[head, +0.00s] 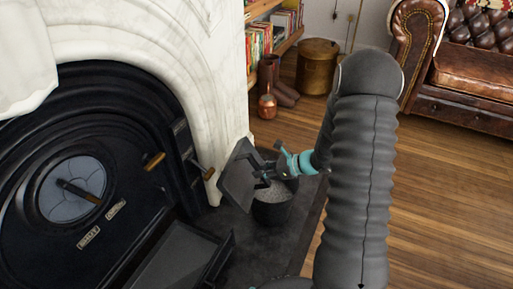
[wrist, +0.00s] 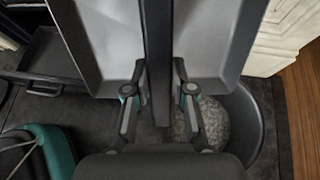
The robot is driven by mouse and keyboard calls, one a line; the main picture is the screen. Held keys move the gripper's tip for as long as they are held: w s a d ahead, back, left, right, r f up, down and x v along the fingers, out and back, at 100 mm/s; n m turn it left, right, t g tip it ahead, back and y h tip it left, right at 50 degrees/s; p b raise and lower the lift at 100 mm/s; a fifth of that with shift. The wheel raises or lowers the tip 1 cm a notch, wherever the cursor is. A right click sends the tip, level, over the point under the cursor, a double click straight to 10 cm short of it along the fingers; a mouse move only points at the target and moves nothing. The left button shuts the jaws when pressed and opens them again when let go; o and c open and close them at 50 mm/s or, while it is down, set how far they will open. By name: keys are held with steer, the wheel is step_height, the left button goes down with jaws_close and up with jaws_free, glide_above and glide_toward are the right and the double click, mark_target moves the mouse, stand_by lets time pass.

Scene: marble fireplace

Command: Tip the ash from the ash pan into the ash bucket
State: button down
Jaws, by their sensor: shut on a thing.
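The ash pan (head: 238,178) is a dark metal tray, held steeply tilted above the ash bucket (head: 272,213). My gripper (head: 265,178) is shut on the pan's dark middle bar, which also shows between the fingers (wrist: 158,100) in the wrist view. The pan's grey inner faces (wrist: 205,40) look bare where they show. The bucket (wrist: 257,125) is dark and round and stands upright on the hearth. Grey ash (wrist: 215,125) lies inside it. The pan and my gripper hide part of the bucket's mouth.
The black stove (head: 110,150) stands at left with a marble surround (head: 215,90) beside the bucket. A dark open tray (head: 175,262) juts out low from the stove. Wooden floor at right is clear.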

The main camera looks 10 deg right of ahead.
step_height(320, 180, up, 3)
steer(key=s+a+n+g+h+b, duration=0.2)
steer(key=a+n+g+h+b, duration=0.1)
steer(key=n+g+h, duration=0.65)
steer(key=w+d+r+n+t+h+b, duration=0.1)
steer(key=w+d+r+n+t+b, duration=0.1)
steer(key=w+d+r+n+t, duration=0.2)
step_height(320, 180, up, 3)
steer(key=d+n, duration=0.1)
steer(key=n, duration=0.1)
steer(key=shift+f+n, duration=0.15)
steer(key=shift+n, duration=0.2)
